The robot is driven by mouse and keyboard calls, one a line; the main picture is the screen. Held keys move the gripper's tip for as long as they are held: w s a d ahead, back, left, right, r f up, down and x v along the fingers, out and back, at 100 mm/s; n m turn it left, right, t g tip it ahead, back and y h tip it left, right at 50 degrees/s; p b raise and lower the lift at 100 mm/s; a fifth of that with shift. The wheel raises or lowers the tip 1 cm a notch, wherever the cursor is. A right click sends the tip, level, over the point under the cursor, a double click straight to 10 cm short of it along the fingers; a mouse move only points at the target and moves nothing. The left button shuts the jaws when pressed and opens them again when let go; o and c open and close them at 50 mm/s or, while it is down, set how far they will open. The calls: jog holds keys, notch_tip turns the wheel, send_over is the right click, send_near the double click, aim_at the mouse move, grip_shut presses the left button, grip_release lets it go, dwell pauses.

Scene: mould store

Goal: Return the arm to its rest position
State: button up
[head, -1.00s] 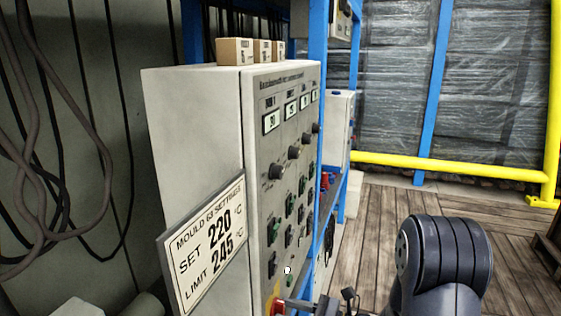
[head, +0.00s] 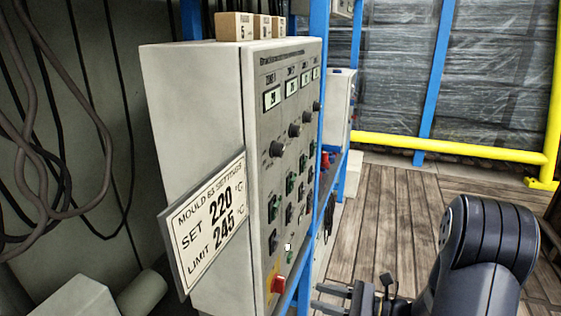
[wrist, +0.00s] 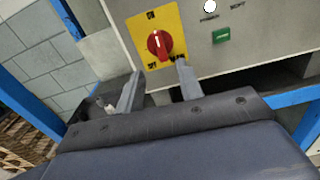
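My gripper (head: 318,296) is low in the head view, to the right of the control cabinet (head: 195,110). Its two fingers are apart with nothing between them; they also show in the wrist view (wrist: 158,76). My dark arm link fills the lower right of the head view. A red rotary switch (head: 279,284) on a yellow plate is low on the cabinet's front. In the wrist view the switch (wrist: 159,44) is beyond the fingertips, its white mark close to upright. A visible gap separates the gripper from the switch in the head view.
A sign (head: 205,225) reading SET 220, LIMIT 245 sticks out from the cabinet. Small blocks (head: 235,26) stand on top. A blue rack post (head: 432,85) and yellow rail (head: 440,146) are behind. Wooden floor (head: 390,210) is open to the right.

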aim_at(284, 286)
jog(key=x, duration=0.8)
jog(key=shift+a, duration=0.15)
jog(key=shift+w+a+f+n+b, duration=0.1)
jog(key=shift+f+n+b, duration=0.2)
jog(key=shift+b, duration=0.4)
jog(key=n+b, duration=0.8)
jog(key=shift+r, duration=0.1)
jog(key=shift+r+n+b, duration=0.15)
jog(key=shift+n+b, duration=0.55)
jog(key=shift+n, duration=0.2)
